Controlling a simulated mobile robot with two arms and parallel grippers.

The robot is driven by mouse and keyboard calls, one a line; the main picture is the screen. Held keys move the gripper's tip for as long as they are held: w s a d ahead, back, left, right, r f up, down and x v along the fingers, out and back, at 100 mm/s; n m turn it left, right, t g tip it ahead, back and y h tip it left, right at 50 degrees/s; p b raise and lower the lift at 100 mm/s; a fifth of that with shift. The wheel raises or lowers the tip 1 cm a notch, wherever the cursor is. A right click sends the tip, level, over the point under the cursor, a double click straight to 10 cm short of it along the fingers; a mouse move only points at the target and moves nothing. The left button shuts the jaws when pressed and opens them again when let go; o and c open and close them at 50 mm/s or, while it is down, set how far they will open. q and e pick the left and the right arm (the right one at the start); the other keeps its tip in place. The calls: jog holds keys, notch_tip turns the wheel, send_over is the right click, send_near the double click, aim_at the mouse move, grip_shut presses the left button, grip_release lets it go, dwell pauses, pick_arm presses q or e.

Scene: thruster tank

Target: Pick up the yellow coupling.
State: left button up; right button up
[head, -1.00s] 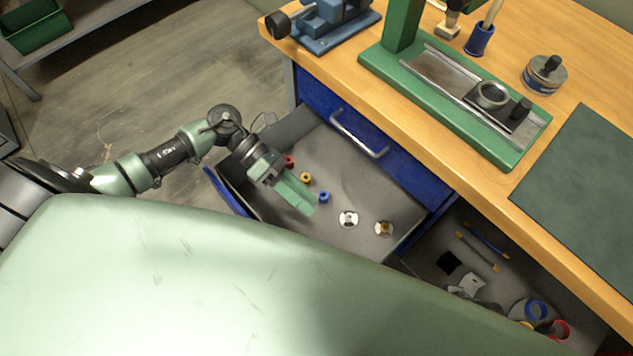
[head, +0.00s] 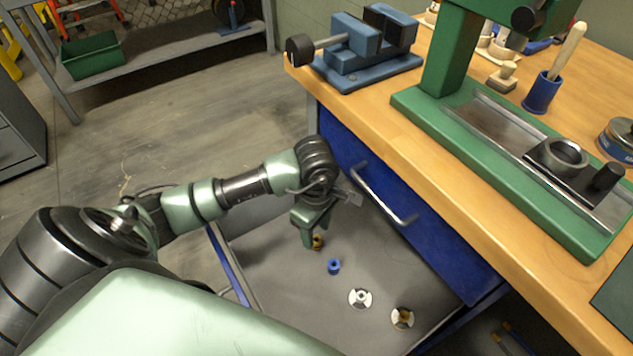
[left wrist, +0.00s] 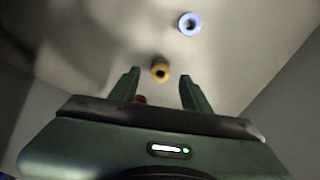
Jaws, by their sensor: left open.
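The yellow coupling (head: 318,243) stands on the floor of the open drawer. My left gripper (head: 311,236) is over it, pointing down, and partly hides it in the head view. In the left wrist view the yellow coupling (left wrist: 159,69) shows in the gap between the two open green fingers of my left gripper (left wrist: 160,82), near the fingertips. The fingers look apart from it on both sides. Whether the tips are down at its height I cannot tell. My right gripper is not in view.
A blue coupling (head: 334,266) stands close by, also in the left wrist view (left wrist: 189,23). A red one (left wrist: 140,100) is partly hidden by my gripper. Two round metal parts (head: 360,298) (head: 402,317) lie nearer. The drawer front (head: 400,220) and workbench (head: 440,150) are to the right.

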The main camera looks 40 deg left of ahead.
aim_at(316, 239)
pick_arm(q)
notch_tip(316, 239, down, 4)
jog(key=shift+f+b, duration=0.1)
jog(key=shift+b, duration=0.3)
grip_shut()
